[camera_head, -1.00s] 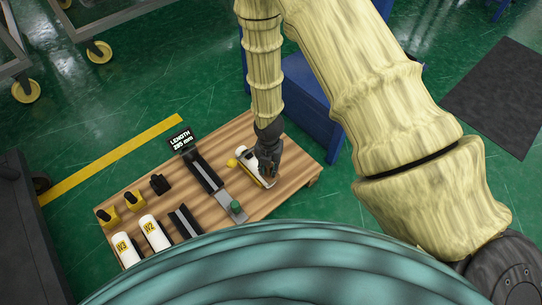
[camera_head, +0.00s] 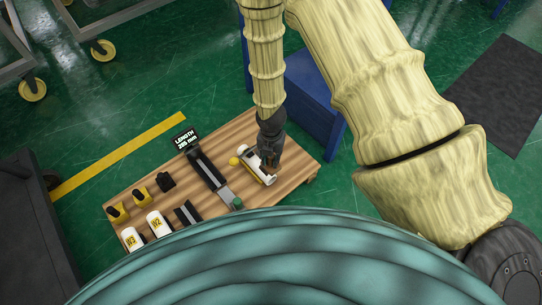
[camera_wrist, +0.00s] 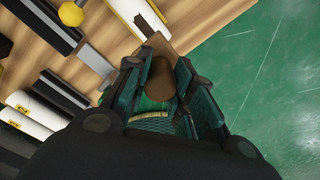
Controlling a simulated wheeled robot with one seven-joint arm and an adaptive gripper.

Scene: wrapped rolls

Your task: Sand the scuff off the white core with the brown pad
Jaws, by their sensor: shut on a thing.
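The white core (camera_head: 249,160) lies on the wooden table at its right part, with dark markings along it. It also shows in the wrist view (camera_wrist: 136,13), at the top, with a yellow and black stripe. My gripper (camera_head: 269,166) points down over the core and hides part of it. In the wrist view my gripper (camera_wrist: 160,92) is shut on the brown pad (camera_wrist: 158,78), whose flat base is beside or on the core's near end. I cannot tell whether they touch.
A yellow ball (camera_head: 234,161) is beside the core. A dark measuring rail (camera_head: 207,168) with a length display (camera_head: 185,139) stands to the left. Two labelled white rolls, W2 (camera_head: 158,224) and W3 (camera_head: 132,239), lie further left. The table's right end is clear.

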